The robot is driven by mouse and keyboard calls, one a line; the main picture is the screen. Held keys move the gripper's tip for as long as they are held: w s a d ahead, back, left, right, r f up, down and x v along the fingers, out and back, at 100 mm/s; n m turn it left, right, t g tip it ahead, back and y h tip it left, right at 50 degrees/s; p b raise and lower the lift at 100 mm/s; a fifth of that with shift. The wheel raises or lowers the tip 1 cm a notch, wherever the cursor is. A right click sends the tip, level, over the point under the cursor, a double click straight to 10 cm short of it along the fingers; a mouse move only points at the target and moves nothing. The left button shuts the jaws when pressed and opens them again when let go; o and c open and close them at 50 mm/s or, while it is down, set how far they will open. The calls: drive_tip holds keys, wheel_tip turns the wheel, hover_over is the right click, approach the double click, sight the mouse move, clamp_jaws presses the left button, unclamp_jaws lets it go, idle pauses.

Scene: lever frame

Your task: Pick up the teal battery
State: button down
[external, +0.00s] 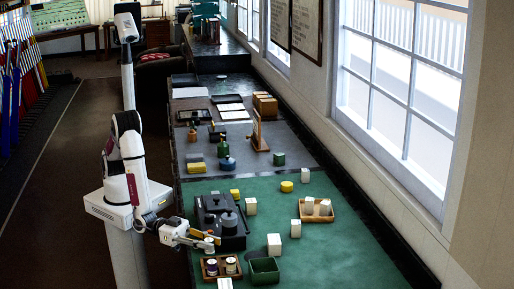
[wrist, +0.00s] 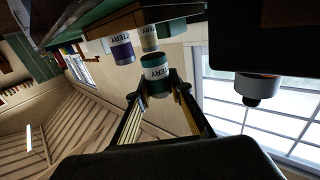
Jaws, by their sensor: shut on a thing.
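The teal battery (wrist: 155,75) sits between the two fingers of my gripper (wrist: 157,85) in the wrist view, which looks tilted and nearly upside down. My gripper is shut on the battery. In the external view my gripper (external: 211,240) is just above a wooden tray (external: 221,278); the teal battery is too small to make out clearly there. A purple battery (wrist: 122,48) and a cream battery (wrist: 148,38) are close by the held one in the wrist view. Two batteries stand in the tray in the external view, the purple one (external: 212,267) at left.
A black box with dark round-topped parts (external: 218,221) stands just behind my gripper. A green open box (external: 265,272) is right of the tray. Several white blocks, one here (external: 274,244), and another wooden tray (external: 317,215) stand right. Green mat is free at lower right.

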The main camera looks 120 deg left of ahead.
sight(209, 240)
drive_tip(key=shift+r, duration=2.75)
